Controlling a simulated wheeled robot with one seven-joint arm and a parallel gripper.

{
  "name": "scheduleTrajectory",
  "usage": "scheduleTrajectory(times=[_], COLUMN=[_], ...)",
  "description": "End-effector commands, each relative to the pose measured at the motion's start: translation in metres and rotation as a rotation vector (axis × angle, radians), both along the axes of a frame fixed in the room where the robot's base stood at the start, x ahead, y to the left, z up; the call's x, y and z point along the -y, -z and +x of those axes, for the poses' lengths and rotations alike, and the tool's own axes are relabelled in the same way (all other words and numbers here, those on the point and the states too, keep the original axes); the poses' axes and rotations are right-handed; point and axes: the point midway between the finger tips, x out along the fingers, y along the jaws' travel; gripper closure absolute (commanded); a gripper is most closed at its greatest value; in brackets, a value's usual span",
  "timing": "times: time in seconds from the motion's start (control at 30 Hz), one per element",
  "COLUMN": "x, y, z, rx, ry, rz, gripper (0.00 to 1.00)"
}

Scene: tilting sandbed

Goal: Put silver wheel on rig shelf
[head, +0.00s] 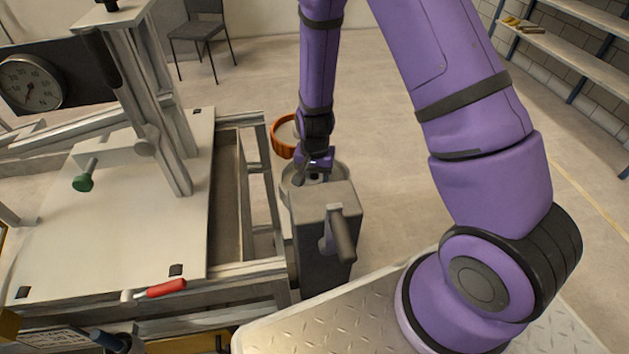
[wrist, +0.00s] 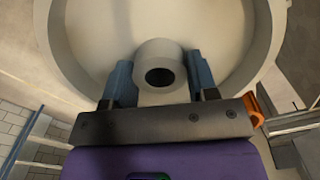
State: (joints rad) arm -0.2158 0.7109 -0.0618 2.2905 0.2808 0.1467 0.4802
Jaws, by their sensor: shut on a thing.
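The silver wheel (wrist: 222,40) fills the top of the wrist view as a pale, wide dish with a raised rim and a round hub with a dark hole. My gripper (wrist: 160,78) has its two blue-grey fingers on either side of the hub and is shut on it. In the head view, my gripper (head: 314,172) points down into the wheel (head: 287,177), which shows as a grey rim behind a grey box. The box hides the wheel's near side, so I cannot tell what is under it. I cannot single out the rig shelf.
The rig (head: 150,210) with a pale bed, metal frame and dial gauge (head: 30,82) stands at left. The grey box (head: 320,235) with a lever stands beside its frame. A chair (head: 203,30) stands farther back.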

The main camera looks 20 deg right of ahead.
Motion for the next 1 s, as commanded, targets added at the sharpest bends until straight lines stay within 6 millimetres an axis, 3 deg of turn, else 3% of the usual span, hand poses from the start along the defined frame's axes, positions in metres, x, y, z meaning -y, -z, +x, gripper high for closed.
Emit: scheduleTrajectory(times=[0.17, 0.4, 0.43, 0.53, 0.83, 1.0], x=[0.000, 0.000, 0.000, 0.000, 0.000, 0.000], y=[0.020, 0.022, 0.023, 0.023, 0.021, 0.010], z=[0.000, 0.000, 0.000, 0.000, 0.000, 0.001], rx=[-0.001, 0.000, -0.001, -0.001, 0.000, 0.003], ry=[0.000, 0.000, 0.000, 0.000, 0.000, -0.001], rz=[0.000, 0.000, -0.001, -0.001, 0.000, -0.001], gripper=[0.87, 0.87, 0.42, 0.21, 0.21, 0.21])
